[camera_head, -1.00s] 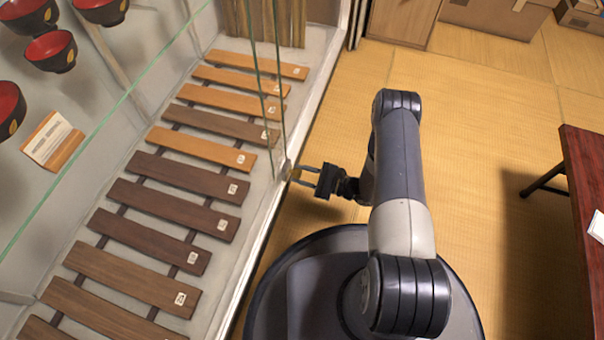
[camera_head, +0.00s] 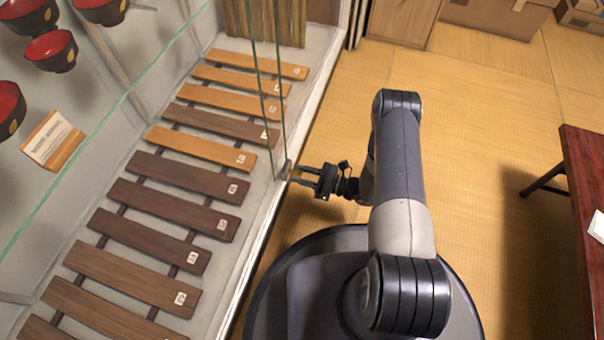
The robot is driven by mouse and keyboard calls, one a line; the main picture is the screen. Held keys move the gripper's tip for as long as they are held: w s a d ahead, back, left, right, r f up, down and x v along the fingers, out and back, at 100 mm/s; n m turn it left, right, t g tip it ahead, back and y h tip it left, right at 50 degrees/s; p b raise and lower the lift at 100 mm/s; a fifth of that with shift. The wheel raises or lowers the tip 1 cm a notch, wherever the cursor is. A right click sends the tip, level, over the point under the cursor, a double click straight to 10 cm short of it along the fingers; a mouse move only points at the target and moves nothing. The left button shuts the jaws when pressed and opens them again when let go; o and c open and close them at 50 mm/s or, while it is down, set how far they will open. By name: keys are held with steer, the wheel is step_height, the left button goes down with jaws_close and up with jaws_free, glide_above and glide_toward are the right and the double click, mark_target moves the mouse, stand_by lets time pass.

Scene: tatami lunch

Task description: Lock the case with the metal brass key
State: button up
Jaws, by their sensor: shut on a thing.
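The glass display case (camera_head: 262,215) stands on the left, with a small metal lock (camera_head: 285,169) at the edge of its glass doors. My gripper (camera_head: 297,175) points left at this lock, its fingertips right at the case front. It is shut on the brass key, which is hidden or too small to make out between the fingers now. I cannot tell how deep the key sits in the lock.
Wooden slats with number tags (camera_head: 184,298) and red-black bowls (camera_head: 52,52) are inside the case. A dark red table (camera_head: 585,180) stands at the right, cardboard boxes (camera_head: 490,15) at the back. Tatami floor (camera_head: 480,120) is clear between.

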steer(key=o, duration=1)
steer(key=p+v, duration=0.3)
steer(key=v, duration=0.7)
steer(key=shift+s+d, duration=0.15)
steer(key=shift+d, duration=0.25)
steer(key=shift+a, duration=0.1)
steer(key=b+x, duration=0.3)
steer(key=x, duration=0.7)
steer(key=shift+a, duration=0.3)
